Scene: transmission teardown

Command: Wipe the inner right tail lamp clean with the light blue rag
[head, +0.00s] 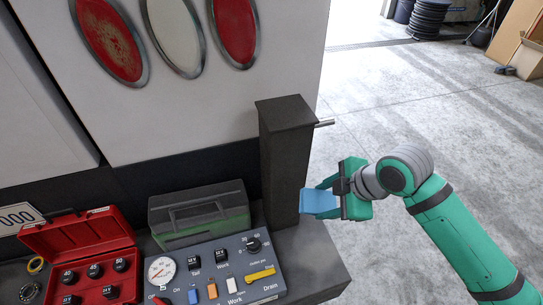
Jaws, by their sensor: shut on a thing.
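My gripper (328,199) is shut on the light blue rag (319,203), which hangs out to the left of the jaws. It is just right of the dark grey post, well below the lamps and apart from them. Three oval tail lamps with metal rims sit in a row on the white panel. The left one is a red lamp (108,38) with a brownish, blotchy grime over its lens. The middle lamp (174,35) is whitish and the right red lamp (234,30) looks clean. The lamps' upper parts are cut off by the frame.
A dark grey post (287,165) with a side pin stands between my gripper and the panel. Below are a green-grey box (200,215), a control panel (218,277) and an open red case (80,240).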

